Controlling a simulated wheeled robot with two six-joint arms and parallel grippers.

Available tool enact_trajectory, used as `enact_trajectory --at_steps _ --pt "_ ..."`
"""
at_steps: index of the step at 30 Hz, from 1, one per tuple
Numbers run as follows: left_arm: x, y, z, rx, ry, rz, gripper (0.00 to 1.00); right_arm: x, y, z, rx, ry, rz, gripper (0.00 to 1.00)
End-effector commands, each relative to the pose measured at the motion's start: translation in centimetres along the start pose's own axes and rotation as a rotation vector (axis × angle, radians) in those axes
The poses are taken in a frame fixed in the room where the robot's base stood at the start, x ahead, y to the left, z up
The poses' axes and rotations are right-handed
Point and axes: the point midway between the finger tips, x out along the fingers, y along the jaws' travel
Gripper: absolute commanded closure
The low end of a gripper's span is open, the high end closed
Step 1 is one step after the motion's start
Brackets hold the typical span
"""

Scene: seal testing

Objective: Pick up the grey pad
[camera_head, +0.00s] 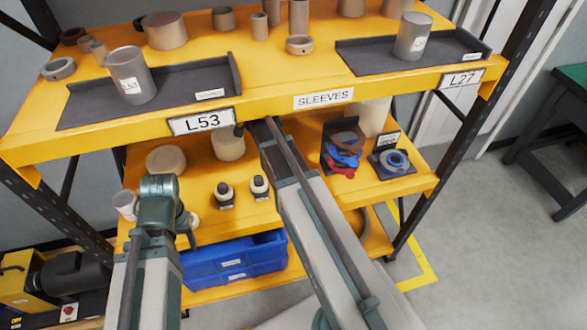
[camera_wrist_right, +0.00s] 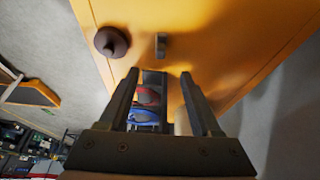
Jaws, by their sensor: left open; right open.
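A round grey-blue pad (camera_head: 394,160) with a dark centre lies on a small dark stand on the right of the middle shelf. To its left, a dark rack (camera_head: 328,128) holds a brown piece (camera_head: 346,138), a blue piece (camera_head: 345,156) and a red piece (camera_head: 343,171). My right arm reaches in under the upper shelf, and its gripper is hidden in the head view. In the right wrist view my right gripper (camera_wrist_right: 159,74) is open and empty. Red (camera_wrist_right: 148,95) and blue (camera_wrist_right: 145,114) pieces show beyond its fingers. My left gripper (camera_head: 188,224) is by the shelf front, touching nothing I can make out.
The yellow upper shelf (camera_head: 270,85) carries grey sleeves and two dark trays. Two small dark-and-white knobs (camera_head: 225,192) (camera_head: 260,186) stand on the middle shelf (camera_head: 300,205) between my arms. A blue bin (camera_head: 235,262) sits below. Dark posts bound the rack.

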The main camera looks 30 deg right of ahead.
Motion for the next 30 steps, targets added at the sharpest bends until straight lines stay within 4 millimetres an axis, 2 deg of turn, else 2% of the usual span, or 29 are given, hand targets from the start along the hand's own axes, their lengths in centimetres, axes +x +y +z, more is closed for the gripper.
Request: enact_trajectory --at_steps 5,18,30 --pt "1.6 0.2 -0.1 0.000 0.000 0.000 0.50 1.7 0.0 0.2 -0.001 0.000 0.000 0.35" --pt "7.6 0.7 -0.5 0.000 0.000 0.000 0.50 8.2 0.0 0.2 -0.001 0.000 0.000 0.35" --pt "8.5 0.8 -0.5 0.000 0.000 0.000 0.50 9.2 0.0 0.1 -0.003 -0.001 0.000 0.35"
